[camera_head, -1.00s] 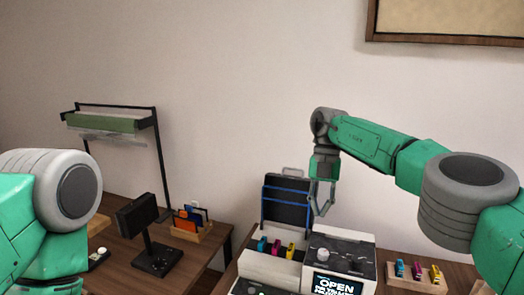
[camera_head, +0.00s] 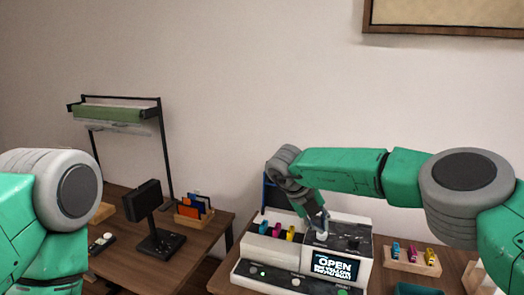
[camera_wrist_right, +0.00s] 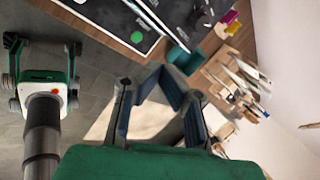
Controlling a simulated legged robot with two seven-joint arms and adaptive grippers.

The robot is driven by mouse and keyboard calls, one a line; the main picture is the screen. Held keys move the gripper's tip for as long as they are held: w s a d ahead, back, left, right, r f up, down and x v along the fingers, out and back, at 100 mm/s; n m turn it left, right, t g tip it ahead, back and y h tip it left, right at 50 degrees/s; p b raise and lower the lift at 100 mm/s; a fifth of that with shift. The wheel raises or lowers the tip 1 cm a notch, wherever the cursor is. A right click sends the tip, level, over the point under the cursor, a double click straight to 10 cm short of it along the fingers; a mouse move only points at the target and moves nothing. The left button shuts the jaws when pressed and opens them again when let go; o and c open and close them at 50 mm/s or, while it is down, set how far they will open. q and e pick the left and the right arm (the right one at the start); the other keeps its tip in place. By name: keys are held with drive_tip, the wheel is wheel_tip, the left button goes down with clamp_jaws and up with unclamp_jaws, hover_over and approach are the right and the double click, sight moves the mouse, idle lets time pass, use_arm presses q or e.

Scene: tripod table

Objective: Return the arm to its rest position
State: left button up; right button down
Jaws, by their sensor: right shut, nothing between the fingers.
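My right arm (camera_head: 345,170) reaches in from the right of the head view, over the white machine with an "OPEN" screen (camera_head: 333,266). My right gripper (camera_head: 321,234) points down in front of the machine's dark upper panel; whether it touches the panel I cannot tell. It is shut with nothing in it. The right wrist view shows its fingers (camera_wrist_right: 163,76) over grey floor with a pale patch. Of my left arm (camera_head: 55,205), only the upper part shows at the left edge of the head view; its gripper is out of view.
Small coloured pieces sit in the machine's left part (camera_head: 276,231) and in a wooden holder (camera_head: 412,260) to its right. A left table carries a dark monitor on a stand (camera_head: 143,200), a card holder (camera_head: 194,212) and a black frame (camera_head: 165,150).

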drive_tip(key=s+f+n+t+b, duration=0.2)
drive_tip(key=f+n+t, duration=0.1)
drive_tip(key=f+n, duration=0.3)
drive_tip(key=s+f+n+t+b, duration=0.2)
drive_tip(key=f+n+t, duration=0.1)
drive_tip(key=f+n, duration=0.3)
drive_tip(key=s+a+f+n+t+y+b, duration=0.1)
drive_tip(key=s+f+n+t, duration=0.1)
drive_tip(key=f+n, duration=0.4)
wheel_tip(320, 180, down, 3)
drive_tip(key=shift+a+r+t+b, duration=0.1)
drive_tip(key=shift+t+b, duration=0.3)
drive_tip(key=s+d+f+n+g+y+b, duration=0.25)
drive_tip(key=s+f+n, duration=0.4)
drive_tip(key=s, duration=0.35)
drive_tip(key=s+d+f+n+g+y+b, duration=0.1)
drive_tip(key=s+d+f+n+g+y, duration=0.1)
drive_tip(key=s+d+f+n, duration=0.65)
drive_tip(key=s+d+g+b, duration=0.1)
drive_tip(key=s+g, duration=0.1)
drive_tip(key=s, duration=0.8)
drive_tip(key=s+d+n+g+b, duration=0.1)
drive_tip(key=s+g, duration=0.2)
drive_tip(key=s, duration=0.7)
drive_tip(key=shift+s+d+r, duration=0.4)
drive_tip(key=shift+r, duration=0.05)
drive_tip(key=shift+w, duration=0.15)
